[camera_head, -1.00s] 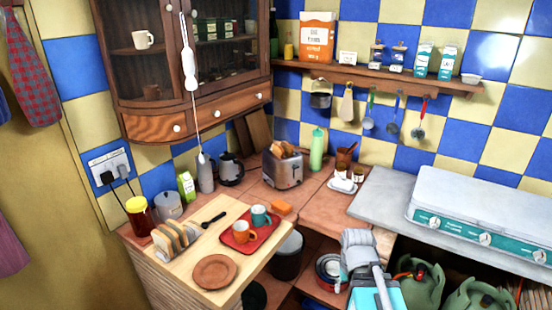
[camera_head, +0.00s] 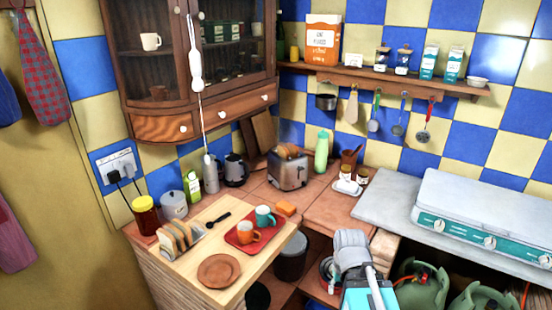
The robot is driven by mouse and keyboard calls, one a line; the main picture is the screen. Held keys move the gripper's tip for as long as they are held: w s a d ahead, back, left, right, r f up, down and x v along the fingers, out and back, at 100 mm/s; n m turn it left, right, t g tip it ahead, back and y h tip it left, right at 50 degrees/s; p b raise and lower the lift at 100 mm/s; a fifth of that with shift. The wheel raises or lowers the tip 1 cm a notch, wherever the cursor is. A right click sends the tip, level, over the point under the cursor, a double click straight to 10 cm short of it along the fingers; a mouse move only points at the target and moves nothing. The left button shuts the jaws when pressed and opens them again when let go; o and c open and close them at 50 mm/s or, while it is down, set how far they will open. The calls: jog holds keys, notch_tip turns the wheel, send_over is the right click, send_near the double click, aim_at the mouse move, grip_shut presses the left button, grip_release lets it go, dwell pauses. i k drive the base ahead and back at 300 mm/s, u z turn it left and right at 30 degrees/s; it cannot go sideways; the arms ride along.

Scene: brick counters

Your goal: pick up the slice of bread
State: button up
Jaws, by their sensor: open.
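Several slices of bread (camera_head: 172,240) stand upright in a rack on the light wooden board (camera_head: 205,292) at the lower left. More bread (camera_head: 288,151) sticks out of the top of a silver toaster (camera_head: 290,175) on the counter behind. I cannot tell which slice the task means. Part of my own arm, grey with a teal section, rises from the bottom edge right of centre, well to the right of the board. My gripper's fingers do not show, and nothing is seen touching the bread.
A brown plate (camera_head: 219,271) and a red tray (camera_head: 246,232) with two cups lie on the board near the bread. A red jar with a yellow lid (camera_head: 145,216) stands left of the rack. A wall cabinet (camera_head: 200,125) hangs above. Gas cylinders (camera_head: 420,285) are at lower right.

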aim_at(285, 154)
jog(key=u, duration=0.7)
jog(key=i, duration=0.5)
